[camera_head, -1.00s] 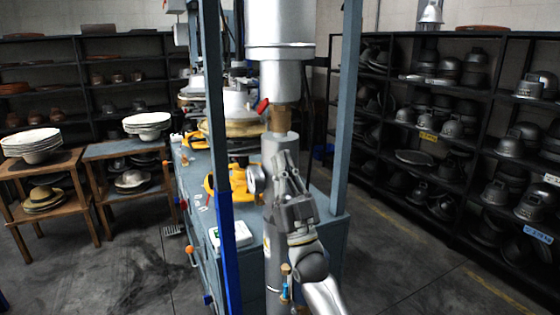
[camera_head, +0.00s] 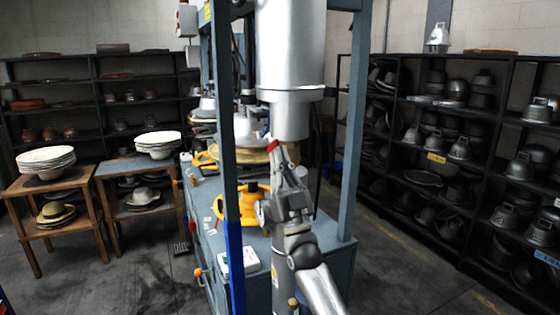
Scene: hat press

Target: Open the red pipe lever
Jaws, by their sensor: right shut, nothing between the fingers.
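The red pipe lever (camera_head: 272,146) shows as a small red piece just below the wide silver pipe (camera_head: 292,60). Part of it is hidden behind my right gripper. My right gripper (camera_head: 279,158) comes up from below, with its fingertips right at the lever in the picture. I cannot tell whether they touch it. The right gripper is shut with nothing in it. My left gripper is not in view.
The blue press frame has upright posts (camera_head: 355,130) on both sides of the gripper. Yellow parts (camera_head: 250,200) lie on the blue bench behind it. Shelves of metal hat moulds (camera_head: 450,150) stand at right. Wooden tables (camera_head: 60,186) with stacked hat forms stand at left.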

